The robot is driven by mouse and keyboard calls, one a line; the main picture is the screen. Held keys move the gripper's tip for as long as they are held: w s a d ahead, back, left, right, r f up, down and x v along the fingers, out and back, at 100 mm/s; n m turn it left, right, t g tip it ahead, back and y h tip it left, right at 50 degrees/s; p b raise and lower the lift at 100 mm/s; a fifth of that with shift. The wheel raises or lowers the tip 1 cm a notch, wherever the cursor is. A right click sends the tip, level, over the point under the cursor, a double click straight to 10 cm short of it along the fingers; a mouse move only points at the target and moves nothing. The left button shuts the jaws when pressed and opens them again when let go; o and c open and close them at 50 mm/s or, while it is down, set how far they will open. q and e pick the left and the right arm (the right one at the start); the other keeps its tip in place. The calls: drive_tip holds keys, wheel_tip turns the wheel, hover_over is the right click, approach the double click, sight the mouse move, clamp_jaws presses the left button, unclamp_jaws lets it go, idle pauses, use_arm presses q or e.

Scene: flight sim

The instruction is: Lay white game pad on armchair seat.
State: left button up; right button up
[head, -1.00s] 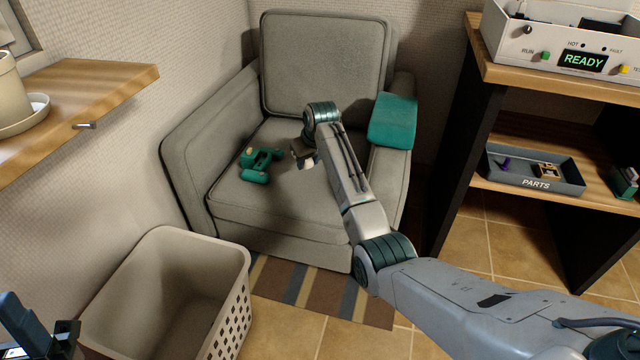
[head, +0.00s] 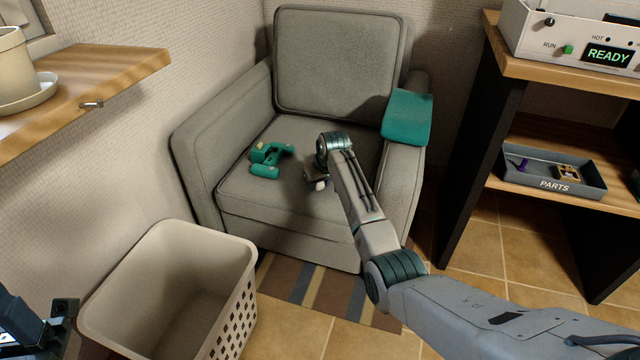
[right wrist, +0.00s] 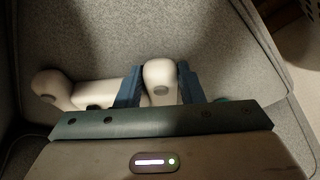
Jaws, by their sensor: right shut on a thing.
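The grey armchair seat (head: 285,195) is in the middle of the head view. My right gripper (head: 318,181) is over the seat, partly hidden behind my own wrist. In the right wrist view its two blue fingers (right wrist: 160,88) are shut on one rounded grip of the white game pad (right wrist: 75,90). The rest of the pad reaches left, close to the grey fabric; whether it touches the seat I cannot tell. Only a small pale bit of the pad shows in the head view (head: 320,186). My left gripper (head: 40,325) is cut off at the lower left corner.
A green, game-pad-like or tool-like object (head: 268,158) lies on the seat left of my right gripper. A teal cloth (head: 407,115) covers the right armrest. A beige basket (head: 245,290) stands in front. Shelves (head: 520,185) stand at right. The seat's front left is clear.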

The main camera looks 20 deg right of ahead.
drive_tip(key=o, duration=1.1)
drive_tip(key=shift+f, duration=0.1)
